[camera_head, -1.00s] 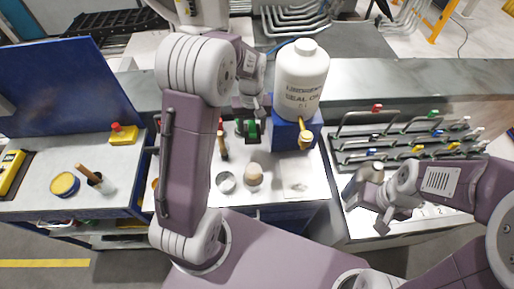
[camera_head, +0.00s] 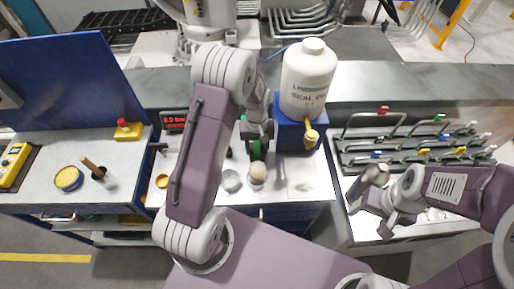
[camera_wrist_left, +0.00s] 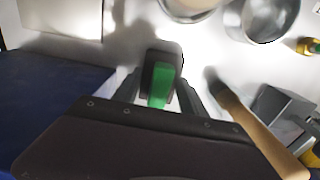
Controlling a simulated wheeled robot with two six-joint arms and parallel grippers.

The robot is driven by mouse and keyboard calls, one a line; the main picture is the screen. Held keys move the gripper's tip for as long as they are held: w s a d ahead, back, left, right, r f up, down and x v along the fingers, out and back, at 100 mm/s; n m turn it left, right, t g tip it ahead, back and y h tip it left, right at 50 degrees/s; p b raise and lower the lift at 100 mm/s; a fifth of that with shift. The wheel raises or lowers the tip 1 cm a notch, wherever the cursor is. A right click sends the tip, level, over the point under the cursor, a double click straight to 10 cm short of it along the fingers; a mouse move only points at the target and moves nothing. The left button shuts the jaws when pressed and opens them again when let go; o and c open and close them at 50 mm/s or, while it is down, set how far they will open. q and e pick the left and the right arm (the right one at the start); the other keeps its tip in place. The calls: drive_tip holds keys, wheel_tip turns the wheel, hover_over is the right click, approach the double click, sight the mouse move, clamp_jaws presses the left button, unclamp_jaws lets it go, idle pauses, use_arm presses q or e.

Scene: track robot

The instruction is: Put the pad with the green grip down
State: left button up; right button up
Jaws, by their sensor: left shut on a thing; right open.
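The pad with the green grip (camera_head: 255,148) is in my left gripper (camera_head: 258,138), above the white worktop in front of the white bottle. In the left wrist view the green grip (camera_wrist_left: 161,86) lies between the fingers of my left gripper (camera_wrist_left: 160,98), which is shut on it. The dark pad body shows just beyond the fingertips. I cannot tell whether its underside touches the worktop. My right gripper (camera_head: 368,190) is open and empty, over the front of the right-hand bench.
A metal cup (camera_head: 231,181) and a jar with a beige top (camera_head: 257,172) stand close in front of the pad. A paper sheet (camera_head: 299,180) lies to the right. The white bottle (camera_head: 308,78) stands on a blue stand (camera_head: 290,136) behind. A wooden handle (camera_wrist_left: 258,130) is beside the fingers.

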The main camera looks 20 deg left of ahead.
sight(257, 146)
use_arm(q)
drive_tip(key=shift+w+f, duration=0.1)
drive_tip(key=shift+f, duration=0.15)
drive_tip(key=o, duration=1.2)
drive_tip(key=shift+f, duration=0.1)
drive_tip(key=shift+r, duration=0.3)
wheel_tip(257, 146, up, 12)
drive_tip(key=shift+f, duration=0.15)
